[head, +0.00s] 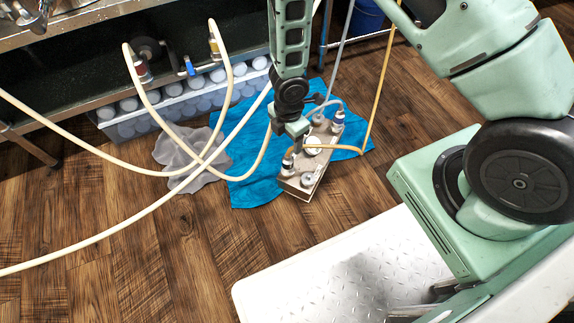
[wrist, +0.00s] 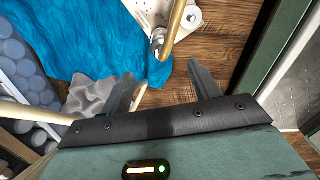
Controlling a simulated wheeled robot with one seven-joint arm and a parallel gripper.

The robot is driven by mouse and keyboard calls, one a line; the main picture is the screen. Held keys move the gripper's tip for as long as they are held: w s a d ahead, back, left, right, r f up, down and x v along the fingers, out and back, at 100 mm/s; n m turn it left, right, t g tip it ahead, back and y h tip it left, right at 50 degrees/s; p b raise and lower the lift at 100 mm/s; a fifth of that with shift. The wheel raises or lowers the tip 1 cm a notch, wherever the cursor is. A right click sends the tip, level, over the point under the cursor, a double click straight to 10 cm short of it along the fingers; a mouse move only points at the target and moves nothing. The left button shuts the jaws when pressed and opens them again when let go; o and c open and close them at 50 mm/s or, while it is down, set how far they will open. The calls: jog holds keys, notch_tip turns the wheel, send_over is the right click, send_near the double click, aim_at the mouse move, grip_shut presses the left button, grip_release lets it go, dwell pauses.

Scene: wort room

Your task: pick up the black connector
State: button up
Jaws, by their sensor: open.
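A dark fitting (head: 287,162), which looks like the black connector, sits at the near left end of a tan and white box (head: 307,186) on the floor. I cannot be sure of its colour or shape at this size. My gripper (head: 299,146) hangs over the box, close to its fittings and partly hiding them. In the wrist view, my gripper (wrist: 160,72) is open, with nothing between its fingers. A tan hose with a pale grey metal end (wrist: 158,42) shows just beyond the fingertips, beside the box (wrist: 150,10).
The box stands on a blue cloth (head: 245,188) beside a grey rag (head: 185,150). Cream hoses (head: 95,237) loop across from the left.

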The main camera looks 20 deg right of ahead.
aim_at(288, 155)
notch_tip(288, 155, down, 9)
jog(key=b, duration=0.4)
jog(key=shift+r+b, duration=0.1)
jog(key=shift+b, duration=0.3)
notch_tip(288, 155, down, 5)
jog(key=b, duration=0.4)
jog(key=shift+s+a+b, duration=0.1)
jog(key=shift+s+b, duration=0.05)
jog(key=shift+b, duration=0.15)
jog(key=c, duration=1.1)
